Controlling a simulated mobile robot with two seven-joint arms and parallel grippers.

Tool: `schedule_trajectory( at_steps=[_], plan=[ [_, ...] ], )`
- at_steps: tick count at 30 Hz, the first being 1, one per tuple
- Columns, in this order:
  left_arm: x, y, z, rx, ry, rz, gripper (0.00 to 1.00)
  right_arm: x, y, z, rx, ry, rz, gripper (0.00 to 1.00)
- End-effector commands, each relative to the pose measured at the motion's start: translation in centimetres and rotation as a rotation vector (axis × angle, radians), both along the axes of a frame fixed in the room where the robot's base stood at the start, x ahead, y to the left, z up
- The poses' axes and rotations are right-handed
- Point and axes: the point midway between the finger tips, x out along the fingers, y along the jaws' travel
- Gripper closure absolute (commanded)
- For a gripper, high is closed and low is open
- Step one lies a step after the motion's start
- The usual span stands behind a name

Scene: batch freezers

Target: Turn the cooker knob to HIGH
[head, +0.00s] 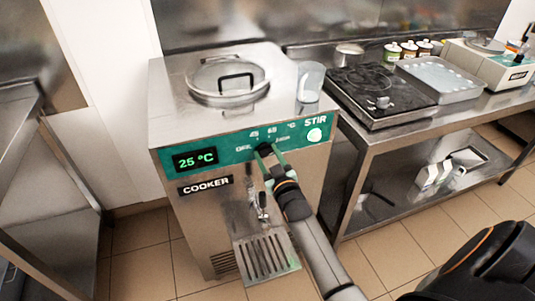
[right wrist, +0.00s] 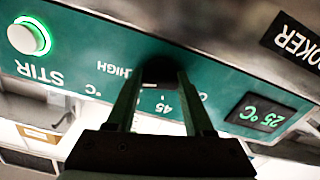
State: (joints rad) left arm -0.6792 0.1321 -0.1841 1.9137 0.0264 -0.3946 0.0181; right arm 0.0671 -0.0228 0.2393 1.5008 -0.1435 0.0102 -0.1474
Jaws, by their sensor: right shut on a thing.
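The cooker (head: 215,118) is a steel box with a green front panel. A small dark knob (head: 265,149) sits on the panel, amid an arc of white markings. In the right wrist view the knob (right wrist: 160,70) lies between my fingertips, and the panel appears upside down. The HIGH label (right wrist: 113,69) is to its left, with a 45 marking below it. My right gripper (head: 269,154) is shut on the knob, one finger on each side; it also shows in the right wrist view (right wrist: 158,82). The knob's pointer direction is unclear. My left gripper is out of view.
A green-lit STIR button (head: 314,134) is right of the knob, and a display (head: 194,160) reading 25 °C is left. A clear lid (head: 229,78) and plastic cup (head: 310,81) are on top. A spout and drip tray (head: 266,258) are below.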

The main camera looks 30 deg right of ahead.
Motion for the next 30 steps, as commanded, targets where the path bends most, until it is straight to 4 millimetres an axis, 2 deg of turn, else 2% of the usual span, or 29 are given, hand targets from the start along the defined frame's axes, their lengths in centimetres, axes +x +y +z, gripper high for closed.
schedule_trajectory(
  at_steps=[11, 12, 20, 30],
  plan=[
    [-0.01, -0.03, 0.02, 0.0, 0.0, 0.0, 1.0, 0.01, 0.03, -0.02, 0.011, -0.003, 0.0, 1.0],
    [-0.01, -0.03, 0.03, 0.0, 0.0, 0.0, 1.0, 0.01, 0.03, -0.01, 0.011, -0.003, 0.0, 0.46],
    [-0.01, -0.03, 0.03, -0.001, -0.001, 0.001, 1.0, 0.0, 0.02, -0.01, 0.008, -0.002, 0.0, 0.18],
    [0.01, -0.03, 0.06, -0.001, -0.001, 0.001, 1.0, 0.01, 0.0, 0.0, 0.007, -0.002, 0.0, 0.18]
  ],
)
